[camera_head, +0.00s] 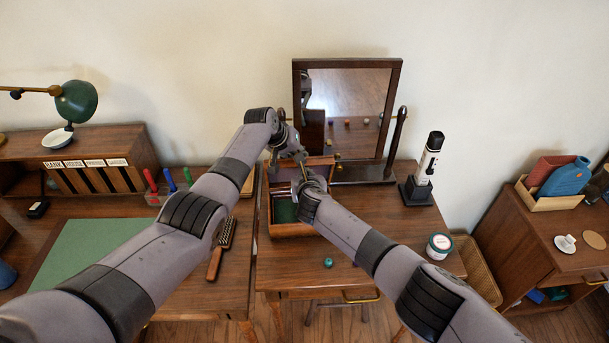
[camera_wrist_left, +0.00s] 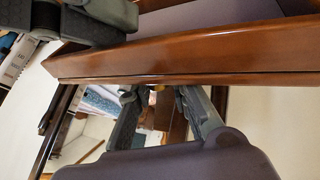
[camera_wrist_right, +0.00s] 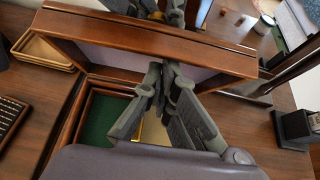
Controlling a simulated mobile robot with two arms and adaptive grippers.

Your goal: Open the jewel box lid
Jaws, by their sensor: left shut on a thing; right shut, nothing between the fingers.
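The wooden jewel box (camera_head: 290,230) stands on the table before the mirror, open, with a green-lined compartment (camera_wrist_right: 105,118) in view. Its lid (camera_head: 318,162) is raised and tilted, with a pale lavender lining; the lid also shows in the left wrist view (camera_wrist_left: 200,62) and the right wrist view (camera_wrist_right: 150,40). My left gripper (camera_head: 296,157) is at the lid's edge; in the left wrist view its fingers (camera_wrist_left: 156,92) reach the wood, their tips partly hidden. My right gripper (camera_head: 304,180) is shut and empty below the lid's lined side; its fingers (camera_wrist_right: 160,72) come together there.
The mirror (camera_head: 348,110) stands behind the box. A black-and-white device (camera_head: 428,160) and a round tub (camera_head: 439,246) are to the right. A small teal ball (camera_head: 328,262) lies in front. A brush (camera_head: 221,250) lies to the left. The table's front is mostly clear.

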